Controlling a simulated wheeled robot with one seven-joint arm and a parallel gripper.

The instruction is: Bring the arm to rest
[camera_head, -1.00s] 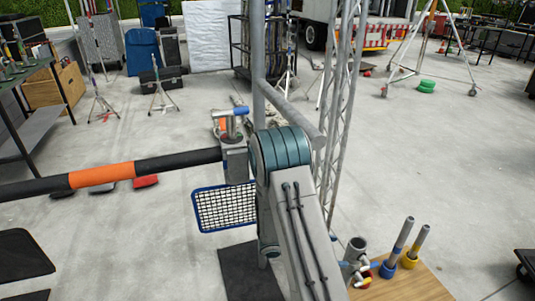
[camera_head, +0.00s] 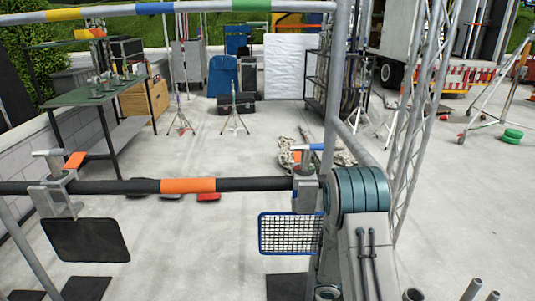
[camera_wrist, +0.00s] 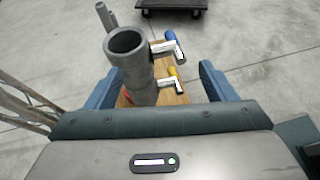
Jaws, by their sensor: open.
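My arm, with a teal-banded joint (camera_head: 358,192), rises at the right of the head view and runs down out of the frame. My gripper is not visible in the head view. In the wrist view, the blue fingers of my gripper (camera_wrist: 148,88) stand wide apart. A grey upright tube (camera_wrist: 127,62) with a blue-tipped and a yellow-tipped handle shows in the gap between them. I see no finger touching it. A wooden board (camera_wrist: 180,98) lies beneath the tube.
A black bar with an orange band (camera_head: 188,185) crosses in front of me, with a mesh panel (camera_head: 290,233) and a black panel (camera_head: 85,240) below it. A lattice truss (camera_head: 417,110) stands close right of my arm. A green table (camera_head: 95,95) is at the left.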

